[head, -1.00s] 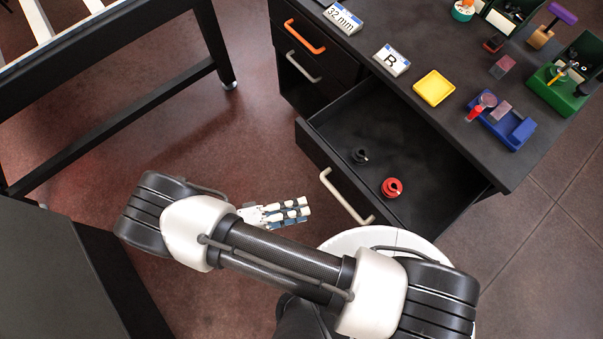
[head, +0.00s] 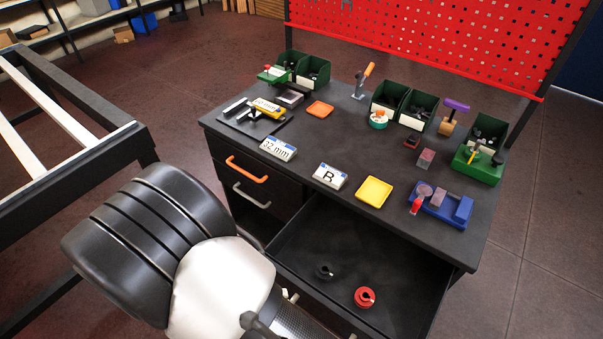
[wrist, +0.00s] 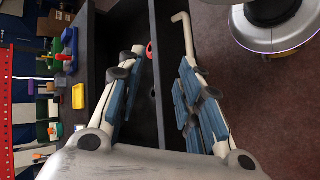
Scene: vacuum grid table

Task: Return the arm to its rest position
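My arm (head: 225,280), with its dark ribbed joint cover and white shell, fills the lower left of the head view. My gripper (wrist: 161,66) shows in the wrist view with its two blue-and-white fingers apart and nothing held between them. In the head view it is almost wholly hidden behind my arm. The dark open drawer (head: 340,245) lies beyond the gripper in the wrist view, with its pale handle (wrist: 183,32) near the right fingertip. I cannot tell the exact gap between them.
A black ring (head: 324,272) and a red ring (head: 365,297) lie in the drawer. The tabletop (head: 300,200) holds a yellow tray (head: 374,192), a blue holder (head: 440,205), label plates and green bins. A dark frame (head: 75,150) stands at left. Open floor lies right.

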